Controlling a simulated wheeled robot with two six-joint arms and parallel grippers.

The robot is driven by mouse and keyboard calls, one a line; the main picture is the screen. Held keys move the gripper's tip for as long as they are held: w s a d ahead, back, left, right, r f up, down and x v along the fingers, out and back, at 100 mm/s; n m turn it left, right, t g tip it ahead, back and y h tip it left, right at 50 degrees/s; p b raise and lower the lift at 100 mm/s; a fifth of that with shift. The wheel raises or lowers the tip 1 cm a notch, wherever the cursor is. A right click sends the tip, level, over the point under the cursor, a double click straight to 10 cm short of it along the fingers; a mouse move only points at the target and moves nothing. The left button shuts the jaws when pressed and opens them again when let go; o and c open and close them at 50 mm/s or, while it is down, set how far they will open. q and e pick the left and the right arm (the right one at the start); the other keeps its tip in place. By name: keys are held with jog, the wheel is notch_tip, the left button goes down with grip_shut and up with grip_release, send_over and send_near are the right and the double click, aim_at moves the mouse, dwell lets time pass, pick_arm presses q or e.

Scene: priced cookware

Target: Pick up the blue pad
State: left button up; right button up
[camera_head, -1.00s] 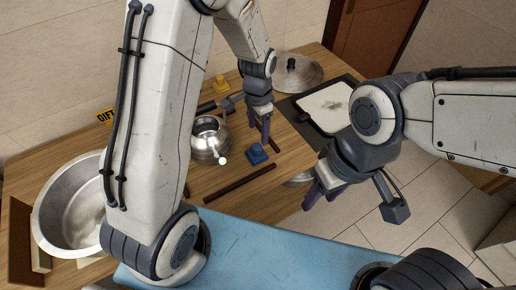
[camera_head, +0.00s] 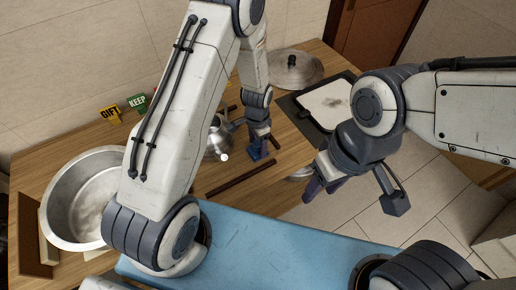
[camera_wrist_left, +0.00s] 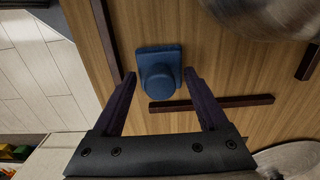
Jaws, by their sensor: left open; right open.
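The blue pad (camera_wrist_left: 158,70) is a small square base with a round knob on top, lying on the wooden table. In the left wrist view it sits between and just beyond the tips of my open left gripper (camera_wrist_left: 160,80). In the head view my left gripper (camera_head: 261,148) is right above the blue pad (camera_head: 256,154), which it partly hides. Nothing is held in it. My right gripper (camera_head: 312,188) is open and empty, off to the right near the table's edge.
A metal kettle (camera_head: 217,140) stands left of the pad. Dark wooden strips (camera_head: 240,179) lie nearby. A large steel bowl (camera_head: 62,200) is at left, with a lid (camera_head: 292,68) and a dark tray (camera_head: 289,104) at the back right. GIFT (camera_head: 110,114) and KEEP (camera_head: 137,102) signs stand behind.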

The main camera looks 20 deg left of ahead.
aim_at(258, 142)
pick_arm(q)
grip_shut()
jog(key=shift+r, duration=0.1)
jog(key=shift+r, duration=0.45)
notch_tip(258, 142, up, 3)
jog(key=shift+w+f+b, duration=0.1)
jog(key=shift+f+b, duration=0.1)
jog(key=shift+b, duration=0.4)
jog(key=s+d+r+b, duration=0.2)
jog(key=s+d+r, duration=0.5)
jog(key=s+d, duration=0.1)
jog(key=shift+s+r, duration=0.2)
jog(key=shift+s, duration=0.15)
